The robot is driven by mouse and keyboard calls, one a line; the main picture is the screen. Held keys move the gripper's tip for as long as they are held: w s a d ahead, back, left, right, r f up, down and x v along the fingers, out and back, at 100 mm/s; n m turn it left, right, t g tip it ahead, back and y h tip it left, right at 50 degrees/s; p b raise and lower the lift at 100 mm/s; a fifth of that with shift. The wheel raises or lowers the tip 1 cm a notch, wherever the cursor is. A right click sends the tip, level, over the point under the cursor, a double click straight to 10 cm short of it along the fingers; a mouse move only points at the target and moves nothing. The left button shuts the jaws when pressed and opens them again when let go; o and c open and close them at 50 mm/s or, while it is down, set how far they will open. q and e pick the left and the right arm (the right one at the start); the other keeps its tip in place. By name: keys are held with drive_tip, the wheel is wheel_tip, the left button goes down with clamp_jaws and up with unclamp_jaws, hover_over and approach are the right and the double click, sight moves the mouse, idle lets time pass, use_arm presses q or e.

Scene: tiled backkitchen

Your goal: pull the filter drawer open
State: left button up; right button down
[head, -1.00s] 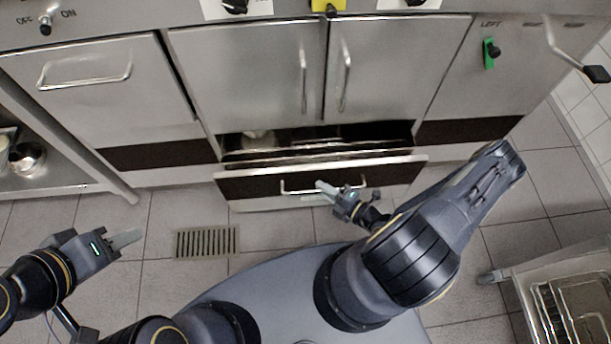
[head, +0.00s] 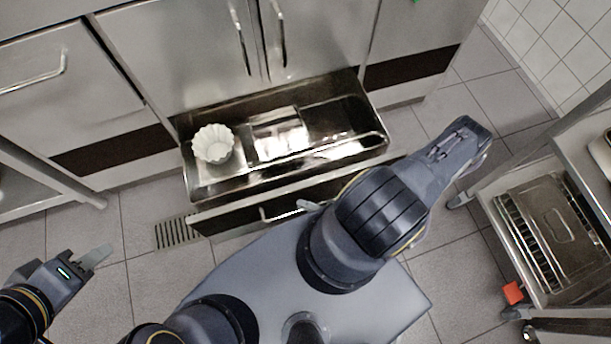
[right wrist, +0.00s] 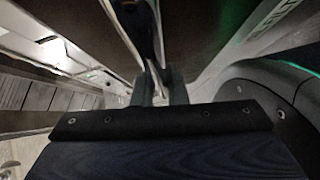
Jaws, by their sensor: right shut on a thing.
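The filter drawer (head: 235,218) stands well out from the cabinet beneath the steel doors, its metal tray open to view. A white fluted paper filter stack (head: 212,150) sits at the tray's left end, beside a flat light piece (head: 278,135). My right gripper (head: 308,205) is shut on the drawer's bar handle (head: 268,214); my arm hides the right part of the drawer front. In the right wrist view the fingers (right wrist: 158,88) close around the thin bar. My left gripper (head: 97,257) hangs empty over the floor at left, its finger gap unclear.
My base is close in front of the drawer front. A trolley with metal trays (head: 560,235) stands at the right, with an orange block (head: 513,292) at its near corner. A floor grate (head: 177,233) lies left of the drawer. A steel shelf leg (head: 75,190) stands at left.

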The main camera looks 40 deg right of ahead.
drive_tip(key=shift+s, duration=0.1)
idle(0.3)
drive_tip(key=c, duration=1.5)
unclamp_jaws()
drive_tip(key=shift+o, duration=0.2)
drive_tip(key=p+v, duration=0.1)
drive_tip(key=v, duration=0.6)
drive_tip(key=shift+s+d, duration=0.15)
drive_tip(key=shift+s, duration=0.2)
